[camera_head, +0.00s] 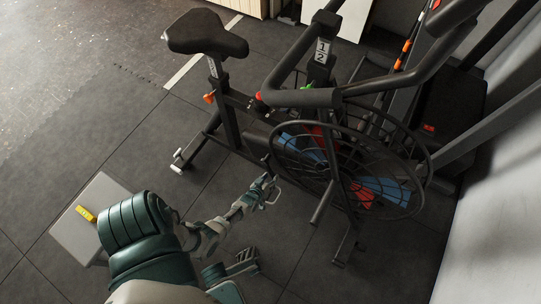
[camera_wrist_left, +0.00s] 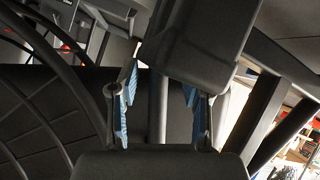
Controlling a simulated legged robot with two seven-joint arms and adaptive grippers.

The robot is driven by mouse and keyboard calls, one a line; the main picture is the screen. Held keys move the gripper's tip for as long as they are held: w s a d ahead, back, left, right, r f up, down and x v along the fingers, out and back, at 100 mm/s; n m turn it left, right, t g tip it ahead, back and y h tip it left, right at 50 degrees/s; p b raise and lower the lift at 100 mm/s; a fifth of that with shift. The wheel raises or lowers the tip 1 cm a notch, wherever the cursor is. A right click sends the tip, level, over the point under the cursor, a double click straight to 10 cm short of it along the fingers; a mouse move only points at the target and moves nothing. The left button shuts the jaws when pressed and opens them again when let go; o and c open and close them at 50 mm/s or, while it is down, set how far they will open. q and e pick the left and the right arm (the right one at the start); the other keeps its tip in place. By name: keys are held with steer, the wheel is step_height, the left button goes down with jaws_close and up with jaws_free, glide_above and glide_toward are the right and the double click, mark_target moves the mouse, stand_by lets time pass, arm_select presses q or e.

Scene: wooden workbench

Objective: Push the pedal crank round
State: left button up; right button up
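The exercise bike (camera_head: 318,97) stands on the floor, with its black seat (camera_head: 208,36) at upper left and a caged fan wheel (camera_head: 425,170) at right. My left gripper (camera_head: 270,190) reaches in from the lower left, low beside the frame and just left of the cage. In the left wrist view, the gripper (camera_wrist_left: 158,112) has two blue-padded fingers well apart. A dark block (camera_wrist_left: 200,45), perhaps the pedal, is in front of them; I cannot tell if they touch it. The crank is not clearly visible. A finger-like dark part (camera_head: 243,262) at bottom centre may be my right gripper.
A grey step or box (camera_head: 75,235) with a yellow item (camera_head: 86,214) stands at left. Other dark gym equipment (camera_head: 470,85) and a pale wall (camera_head: 495,210) close off the right. The floor left of the bike is open.

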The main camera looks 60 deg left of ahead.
arm_select(q)
steer(key=shift+r, duration=0.1)
steer(key=v, duration=1.1)
steer(key=shift+s+d+r, duration=0.15)
steer(key=shift+s, duration=0.2)
